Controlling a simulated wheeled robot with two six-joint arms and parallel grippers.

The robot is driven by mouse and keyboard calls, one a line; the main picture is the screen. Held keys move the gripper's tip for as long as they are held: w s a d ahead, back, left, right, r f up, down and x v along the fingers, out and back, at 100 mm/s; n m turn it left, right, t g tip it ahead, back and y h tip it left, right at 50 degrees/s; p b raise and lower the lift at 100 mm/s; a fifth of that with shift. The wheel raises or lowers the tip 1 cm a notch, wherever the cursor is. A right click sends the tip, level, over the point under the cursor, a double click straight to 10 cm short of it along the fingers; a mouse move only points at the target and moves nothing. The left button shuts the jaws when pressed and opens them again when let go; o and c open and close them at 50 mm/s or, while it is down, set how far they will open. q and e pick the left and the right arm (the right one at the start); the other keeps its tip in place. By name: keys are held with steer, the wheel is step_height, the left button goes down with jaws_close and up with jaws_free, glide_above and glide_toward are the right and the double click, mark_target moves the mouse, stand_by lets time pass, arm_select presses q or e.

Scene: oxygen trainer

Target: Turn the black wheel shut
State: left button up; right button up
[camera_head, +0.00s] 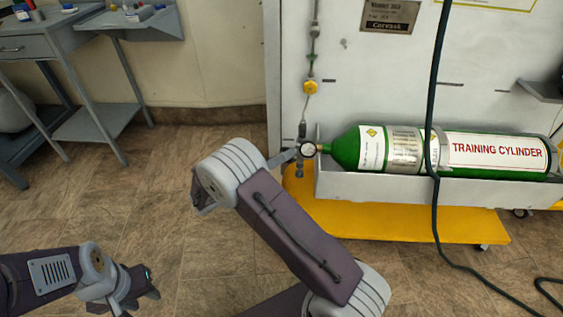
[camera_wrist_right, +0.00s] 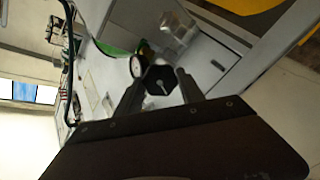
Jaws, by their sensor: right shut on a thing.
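The black wheel (camera_wrist_right: 160,82) is a small knob with a pale centre, seen in the right wrist view between the two fingers of my right gripper (camera_wrist_right: 160,90). The right gripper is shut on it. In the head view my right gripper (camera_head: 283,158) reaches the valve at the neck of the green cylinder (camera_head: 344,150), and the wheel itself is hard to make out there. A round white gauge (camera_head: 308,149) sits beside the gripper; it also shows in the right wrist view (camera_wrist_right: 137,66). My left gripper (camera_head: 143,281) is low at the left, away from the cylinder; its jaws are unclear.
The cylinder lies in a grey tray (camera_head: 375,190) on a yellow wheeled base (camera_head: 400,222). A black hose (camera_head: 436,90) hangs in front of it. A yellow knob (camera_head: 310,87) is on a line above the gauge. A grey table (camera_head: 85,45) stands at the back left.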

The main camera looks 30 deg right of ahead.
steer(key=shift+f+m+b, duration=0.1)
steer(key=shift+m+b, duration=6.1)
steer(key=shift+b, duration=0.1)
steer(key=o, duration=1.4)
steer(key=shift+c, duration=0.2)
